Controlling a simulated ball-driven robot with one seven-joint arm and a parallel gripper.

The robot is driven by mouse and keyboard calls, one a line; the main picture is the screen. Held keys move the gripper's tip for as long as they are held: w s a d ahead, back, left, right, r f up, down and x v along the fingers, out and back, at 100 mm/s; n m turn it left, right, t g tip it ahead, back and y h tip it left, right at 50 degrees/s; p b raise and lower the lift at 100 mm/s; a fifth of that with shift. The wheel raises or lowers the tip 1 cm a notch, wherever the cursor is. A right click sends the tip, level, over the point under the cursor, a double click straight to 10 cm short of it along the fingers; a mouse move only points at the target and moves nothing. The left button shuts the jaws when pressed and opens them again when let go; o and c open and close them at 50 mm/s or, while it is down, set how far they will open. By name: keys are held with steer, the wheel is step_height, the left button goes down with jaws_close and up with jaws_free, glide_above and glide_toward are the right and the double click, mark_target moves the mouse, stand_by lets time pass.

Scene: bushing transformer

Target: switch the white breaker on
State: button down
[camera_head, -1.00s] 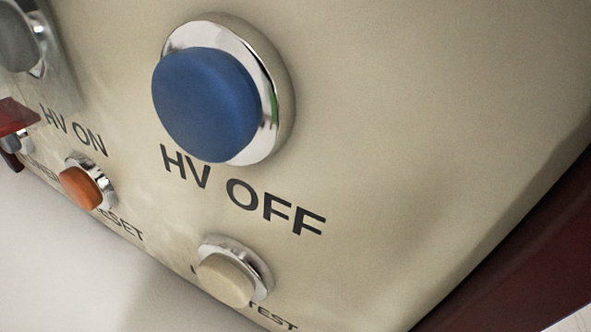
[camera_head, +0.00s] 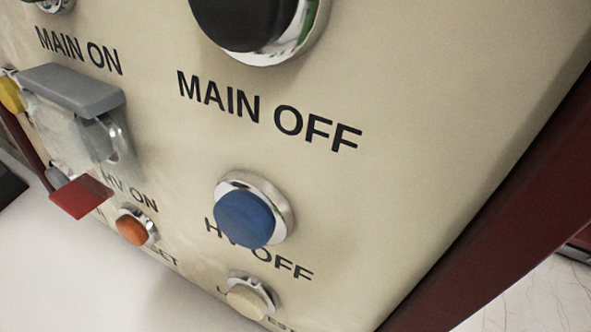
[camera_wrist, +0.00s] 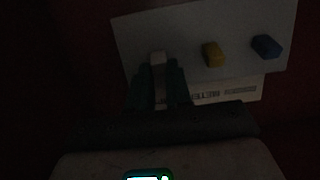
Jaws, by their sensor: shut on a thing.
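In the dark wrist view, a pale plate carries the white breaker (camera_wrist: 158,62), a narrow whitish piece. My gripper (camera_wrist: 160,82) is shut on it, with one dark finger on each side. The fingers hide its lower part, and its switch position cannot be told. A yellow breaker (camera_wrist: 213,54) and a blue breaker (camera_wrist: 266,46) stand to its right on the same plate. Neither the white breaker nor my gripper shows clearly in the head view.
The head view shows a beige control panel (camera_head: 400,70) with a black MAIN OFF button (camera_head: 240,20), a blue HV OFF button (camera_head: 245,217), an orange button (camera_head: 132,229) and a clear cover (camera_head: 75,135) at left. In the wrist view, a labelled strip (camera_wrist: 225,92) lies below the breakers.

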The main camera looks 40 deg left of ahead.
steer(key=shift+w+r+g+p, duration=0.15)
steer(key=shift+r+g+p, duration=0.25)
steer(key=shift+g+p, duration=0.35)
steer(key=shift+f, duration=0.1)
steer(key=c, duration=1)
jaws_free()
steer(key=shift+c, duration=0.2)
